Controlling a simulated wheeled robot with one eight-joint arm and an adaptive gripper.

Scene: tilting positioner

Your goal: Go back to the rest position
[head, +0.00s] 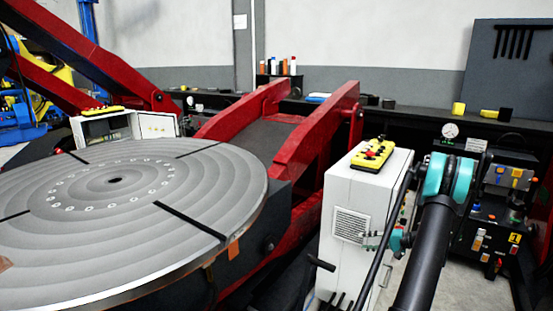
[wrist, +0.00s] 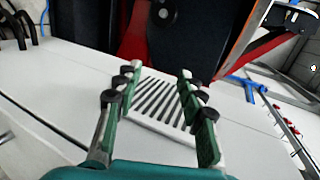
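My gripper (wrist: 160,73) is open in the wrist view, its two green-padded fingers standing apart with nothing between them. Beyond the fingers is the vent grille (wrist: 163,104) of a white cabinet. In the head view my gripper (head: 370,240) is small and partly hidden, beside the right side of the white cabinet (head: 345,205), near its vent. Whether the fingers touch the cabinet cannot be told. My arm reaches up from the bottom right, with teal joints.
A large round grey turntable (head: 110,240) fills the left. Red positioner arms (head: 315,135) rise behind the cabinet. A yellow pendant (head: 372,154) lies on the cabinet top. A black equipment unit (head: 500,200) with a gauge stands at right. Some floor shows between cabinet and unit.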

